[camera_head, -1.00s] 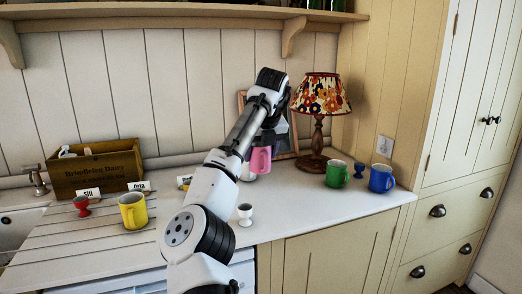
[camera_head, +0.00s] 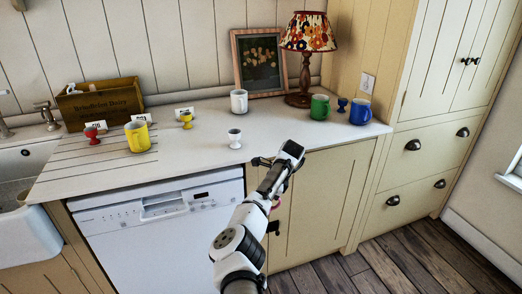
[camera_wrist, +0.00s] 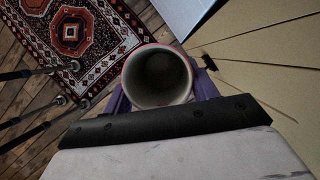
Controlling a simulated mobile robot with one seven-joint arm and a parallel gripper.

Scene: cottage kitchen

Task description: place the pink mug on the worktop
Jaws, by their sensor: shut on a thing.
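The pink mug (camera_wrist: 158,78) is in my gripper (camera_wrist: 160,98); the wrist view looks down into its grey, empty inside, with a finger on each side. In the head view, my gripper (camera_head: 277,198) is low in front of the cabinet below the worktop's front edge, mostly hidden behind my arm. Only a sliver of pink shows there. The pale worktop (camera_head: 285,125) runs along the wall behind and above my gripper.
A white egg cup (camera_head: 234,138) stands near the worktop's front edge. Behind are a white mug (camera_head: 239,101) and a picture frame (camera_head: 236,68). A lamp (camera_head: 306,60), green mug (camera_head: 319,107) and blue mug (camera_head: 360,112) stand right. A yellow mug (camera_head: 138,137) stands left. The front-centre worktop is clear.

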